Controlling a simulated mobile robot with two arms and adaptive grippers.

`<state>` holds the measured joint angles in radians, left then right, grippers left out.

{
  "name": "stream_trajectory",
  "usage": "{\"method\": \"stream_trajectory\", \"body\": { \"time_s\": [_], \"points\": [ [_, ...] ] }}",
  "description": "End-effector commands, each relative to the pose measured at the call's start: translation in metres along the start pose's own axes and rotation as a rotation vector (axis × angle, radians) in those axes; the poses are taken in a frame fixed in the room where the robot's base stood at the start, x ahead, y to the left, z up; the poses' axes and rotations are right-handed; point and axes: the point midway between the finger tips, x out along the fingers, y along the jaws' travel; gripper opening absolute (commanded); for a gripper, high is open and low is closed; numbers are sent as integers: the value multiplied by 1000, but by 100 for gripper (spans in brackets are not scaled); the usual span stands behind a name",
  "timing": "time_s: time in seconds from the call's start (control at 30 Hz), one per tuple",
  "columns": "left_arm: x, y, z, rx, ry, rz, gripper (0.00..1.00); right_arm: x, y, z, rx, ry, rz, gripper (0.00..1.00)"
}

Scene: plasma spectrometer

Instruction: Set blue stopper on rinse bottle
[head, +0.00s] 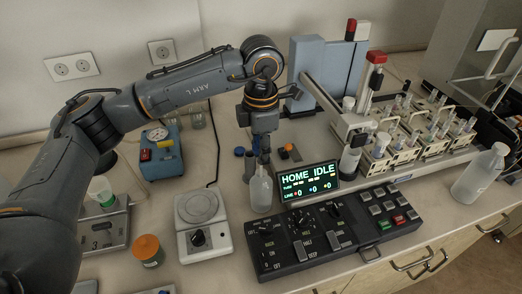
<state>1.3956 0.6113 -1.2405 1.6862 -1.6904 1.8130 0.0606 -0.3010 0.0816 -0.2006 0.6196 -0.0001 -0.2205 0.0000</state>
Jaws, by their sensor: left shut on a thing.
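My left gripper (263,158) points straight down over the middle of the bench. It is shut on a small dark-blue piece, which looks like the blue stopper (264,160) and is mostly hidden by the fingers. Directly below is a clear, pale bottle (261,192) with a narrow neck, standing upright; it looks like the rinse bottle. The stopper is at the bottle's mouth; whether they touch or a small gap remains I cannot tell. My right gripper is not in view.
A black control panel (290,246) and the lit display (309,183) stand close right of the bottle. A hotplate (203,221) is left. A small blue cap (239,152) lies behind. Sampler racks (425,152) and a white bottle (479,176) stand right.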

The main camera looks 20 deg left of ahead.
Motion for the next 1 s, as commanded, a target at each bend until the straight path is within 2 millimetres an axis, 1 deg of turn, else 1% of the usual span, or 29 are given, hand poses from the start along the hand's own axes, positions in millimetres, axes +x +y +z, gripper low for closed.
{"method": "stream_trajectory", "body": {
  "time_s": [1.0],
  "points": [
    [27,0,0,0,0,0,0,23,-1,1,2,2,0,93]
  ]
}}
